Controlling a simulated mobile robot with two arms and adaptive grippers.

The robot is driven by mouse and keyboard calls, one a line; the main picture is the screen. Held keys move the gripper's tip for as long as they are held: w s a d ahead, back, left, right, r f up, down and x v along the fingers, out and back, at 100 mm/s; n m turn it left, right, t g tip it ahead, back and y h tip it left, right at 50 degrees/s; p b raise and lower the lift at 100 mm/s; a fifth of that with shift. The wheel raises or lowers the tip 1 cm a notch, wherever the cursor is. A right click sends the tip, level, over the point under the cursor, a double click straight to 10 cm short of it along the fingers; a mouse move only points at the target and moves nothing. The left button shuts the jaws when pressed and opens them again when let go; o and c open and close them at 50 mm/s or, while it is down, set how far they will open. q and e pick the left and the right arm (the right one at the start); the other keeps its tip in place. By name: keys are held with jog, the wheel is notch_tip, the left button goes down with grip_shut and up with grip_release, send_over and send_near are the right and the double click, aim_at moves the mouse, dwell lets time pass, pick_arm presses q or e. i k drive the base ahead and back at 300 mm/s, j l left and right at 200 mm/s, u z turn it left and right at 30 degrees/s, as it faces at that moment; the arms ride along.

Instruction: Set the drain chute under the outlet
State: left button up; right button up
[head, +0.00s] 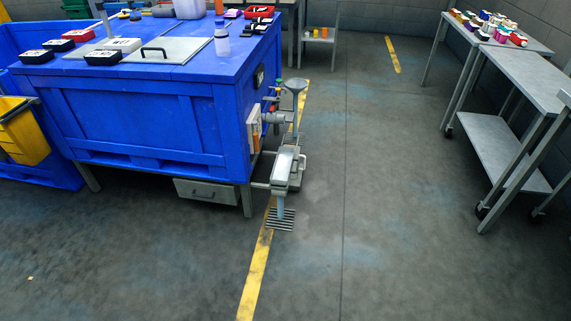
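A pale metal trough (284,163), which looks like the drain chute, sits low at the right end of the big blue bin-like unit (145,120). It slopes toward the camera, and a bluish lower end (281,205) comes down over a floor grate (281,219). Behind its upper end is a grey pipe fitting (275,118) on the unit's side, which may be the outlet. I cannot tell whether the trough lies directly under it. A grey funnel-shaped piece (295,86) stands just beside the fitting. Neither of my grippers is in view.
Several small boxes, a lidded hatch (168,50) and a bottle (222,40) are on the unit's top. A drawer (207,191) hangs beneath. A yellow bin (22,130) is at left, metal tables (515,70) at right. The central floor is clear.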

aim_at(281, 171)
jog(key=l+u, duration=0.15)
jog(key=l, duration=0.25)
jog(key=k+l+u, duration=0.15)
jog(key=l, duration=0.25)
jog(key=i+z, duration=0.15)
jog(key=i, duration=0.4)
jog(key=i+j+z, duration=0.15)
jog(key=i, duration=0.4)
jog(key=i+j+z, duration=0.15)
jog(key=i, duration=0.35)
jog(key=j, duration=0.1)
